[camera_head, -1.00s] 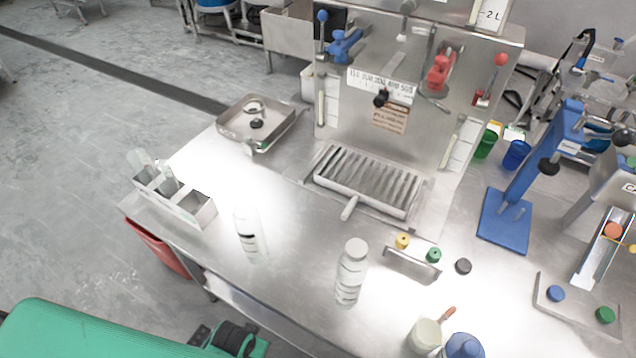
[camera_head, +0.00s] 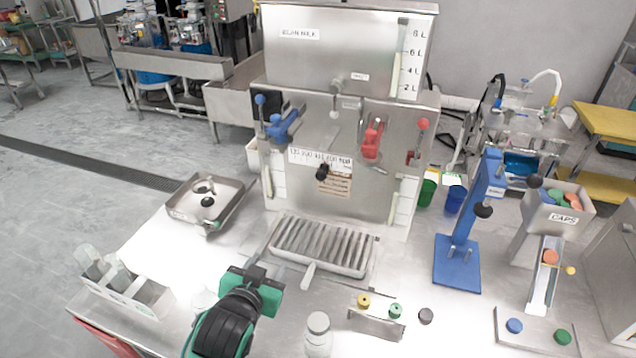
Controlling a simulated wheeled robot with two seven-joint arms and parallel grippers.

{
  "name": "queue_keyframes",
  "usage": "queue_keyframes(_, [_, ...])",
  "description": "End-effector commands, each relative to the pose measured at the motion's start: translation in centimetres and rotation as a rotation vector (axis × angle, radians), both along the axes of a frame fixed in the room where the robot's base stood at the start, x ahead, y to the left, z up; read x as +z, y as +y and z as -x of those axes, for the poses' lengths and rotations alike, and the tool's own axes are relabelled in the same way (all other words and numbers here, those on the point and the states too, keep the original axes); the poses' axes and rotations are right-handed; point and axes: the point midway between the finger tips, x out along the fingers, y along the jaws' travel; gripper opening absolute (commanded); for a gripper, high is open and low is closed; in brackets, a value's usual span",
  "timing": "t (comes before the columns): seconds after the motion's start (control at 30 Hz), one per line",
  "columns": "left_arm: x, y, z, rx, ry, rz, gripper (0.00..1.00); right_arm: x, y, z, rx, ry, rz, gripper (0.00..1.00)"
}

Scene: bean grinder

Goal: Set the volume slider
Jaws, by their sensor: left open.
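The volume slider is a black knob (camera_head: 323,172) on the front panel of the steel dispensing machine. It sits around the middle of a white scale label (camera_head: 306,156) printed with volume numbers. My left gripper (camera_head: 256,277), green and black, is over the table in front of the drip grate, below and left of the knob and clearly apart from it. Its jaws are open and nothing shows in them; the fingertips are mostly hidden behind the gripper body. My right gripper is not in view.
A blue lever (camera_head: 282,126) and a red lever (camera_head: 371,138) flank the slider. The drip grate (camera_head: 320,247) lies below it. Bottles, including a clear one (camera_head: 318,335), stand near the front. A blue press (camera_head: 458,255) stands right; a steel tray (camera_head: 205,203) lies left.

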Motion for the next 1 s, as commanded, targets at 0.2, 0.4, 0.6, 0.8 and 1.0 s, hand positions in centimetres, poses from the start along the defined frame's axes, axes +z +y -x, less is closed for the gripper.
queue_keyframes(0.2, [7.6, -5.1, -4.2, -0.097, -0.298, 0.009, 0.45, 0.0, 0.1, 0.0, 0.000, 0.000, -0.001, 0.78])
queue_keyframes(0.4, [9.7, -6.7, -5.1, -0.128, -0.379, 0.010, 0.45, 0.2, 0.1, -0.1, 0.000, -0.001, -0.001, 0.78])
queue_keyframes(0.6, [10.0, -7.4, -7.4, -0.126, -0.379, 0.010, 0.45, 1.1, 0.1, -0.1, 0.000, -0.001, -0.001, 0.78])
queue_keyframes(0.8, [10.0, -8.6, -11.0, -0.126, -0.377, 0.009, 0.45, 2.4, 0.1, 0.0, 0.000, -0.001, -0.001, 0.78])
queue_keyframes(1.0, [9.9, -9.7, -14.4, -0.127, -0.377, 0.010, 0.45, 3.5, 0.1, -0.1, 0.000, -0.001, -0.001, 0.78])
